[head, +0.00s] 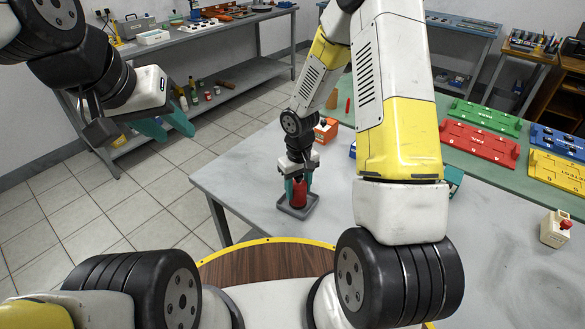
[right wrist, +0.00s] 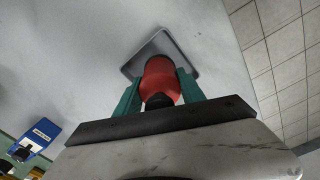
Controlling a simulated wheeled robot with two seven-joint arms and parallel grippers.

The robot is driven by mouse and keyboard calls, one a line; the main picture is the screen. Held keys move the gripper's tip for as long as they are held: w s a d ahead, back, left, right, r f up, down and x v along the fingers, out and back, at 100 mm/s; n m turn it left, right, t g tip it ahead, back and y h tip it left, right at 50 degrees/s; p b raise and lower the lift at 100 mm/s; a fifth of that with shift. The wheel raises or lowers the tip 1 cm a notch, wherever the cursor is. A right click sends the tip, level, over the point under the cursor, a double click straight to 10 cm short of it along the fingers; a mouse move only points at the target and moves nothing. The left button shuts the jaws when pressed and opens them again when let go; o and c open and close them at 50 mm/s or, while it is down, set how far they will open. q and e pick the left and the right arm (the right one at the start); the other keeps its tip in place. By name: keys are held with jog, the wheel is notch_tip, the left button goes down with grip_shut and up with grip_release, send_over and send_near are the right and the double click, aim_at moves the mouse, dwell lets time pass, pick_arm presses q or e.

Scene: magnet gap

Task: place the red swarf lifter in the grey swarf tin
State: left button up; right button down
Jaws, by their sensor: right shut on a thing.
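The red swarf lifter (head: 299,194) is upright between the teal fingers of my right gripper (head: 298,184), which is shut on it. Its lower end is over or inside the grey swarf tin (head: 297,213), a shallow square tray near the table's left corner. I cannot tell whether it touches the tin's floor. In the right wrist view the lifter (right wrist: 160,80) sits between both fingers (right wrist: 160,92), with the tin's rim (right wrist: 184,52) around and beyond it. My left gripper (head: 165,127) is empty, its teal fingers apart, over the floor left of the table.
The grey table (head: 260,160) has free room around the tin. A green mat with red (head: 478,143), green, blue and yellow plates lies at the right. A box with a red button (head: 556,228) stands at the far right.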

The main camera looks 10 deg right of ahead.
jog(key=c, duration=0.7)
grip_release()
jog(key=shift+f, duration=0.1)
notch_tip(320, 180, up, 12)
jog(key=s+d+r+m+t+y, duration=0.1)
jog(key=s+d+r+m+t, duration=0.1)
jog(key=s+r, duration=0.6)
jog(key=s+d+r+m+t+y, duration=0.1)
jog(key=s+r+t, duration=0.3)
jog(key=s+r, duration=0.5)
jog(key=shift+s+d+r+m, duration=0.15)
jog(key=shift+d+r+m, duration=0.4)
jog(key=shift+r, duration=2.55)
